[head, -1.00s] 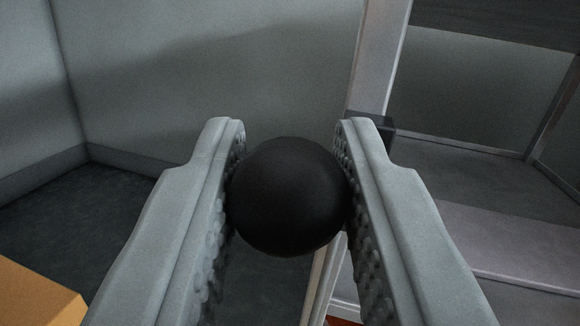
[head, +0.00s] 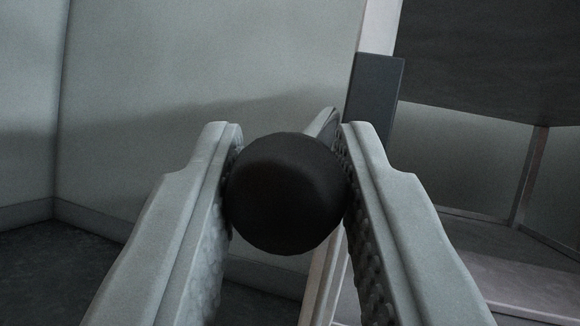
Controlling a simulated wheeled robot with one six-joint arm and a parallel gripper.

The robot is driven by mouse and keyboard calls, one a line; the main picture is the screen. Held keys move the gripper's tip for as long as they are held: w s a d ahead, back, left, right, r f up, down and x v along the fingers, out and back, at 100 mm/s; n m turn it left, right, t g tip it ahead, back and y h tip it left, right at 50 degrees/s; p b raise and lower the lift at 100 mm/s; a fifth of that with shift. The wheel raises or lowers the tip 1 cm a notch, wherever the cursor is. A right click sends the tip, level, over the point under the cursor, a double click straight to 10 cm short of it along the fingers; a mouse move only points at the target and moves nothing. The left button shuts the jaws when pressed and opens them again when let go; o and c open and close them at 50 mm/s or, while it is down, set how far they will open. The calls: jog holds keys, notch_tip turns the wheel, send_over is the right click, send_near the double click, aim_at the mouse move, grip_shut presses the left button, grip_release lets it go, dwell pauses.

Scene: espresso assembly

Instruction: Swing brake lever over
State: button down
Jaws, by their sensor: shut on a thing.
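A round black ball knob (head: 287,193), which looks like the end of the brake lever, sits in the middle of the head view. My gripper (head: 287,190) is shut on it, with one grey studded finger against its left side and one against its right. A short light piece of metal (head: 322,124) shows just behind the knob's upper right and may be the lever's shaft. Most of the lever is hidden behind the knob and fingers.
A pale upright post (head: 379,28) with a dark grey block (head: 374,92) stands close behind the right finger. A table-like frame with a dark panel (head: 490,60) is at the right. Grey walls (head: 200,70) and dark floor (head: 40,250) lie behind at the left.

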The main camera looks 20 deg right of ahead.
jog(key=shift+w+d+f, duration=0.15)
jog(key=shift+w+f, duration=0.1)
jog(key=shift+f, duration=0.35)
jog(key=shift+w+d+f, duration=0.1)
jog(key=shift+w+f, duration=0.1)
jog(key=shift+f, duration=0.4)
jog(key=shift+w+d+f, duration=0.15)
jog(key=shift+w+f, duration=0.1)
jog(key=shift+f, duration=0.35)
jog(key=c, duration=1.2)
grip_release()
jog(key=shift+w+f, duration=0.1)
jog(key=shift+o, duration=0.2)
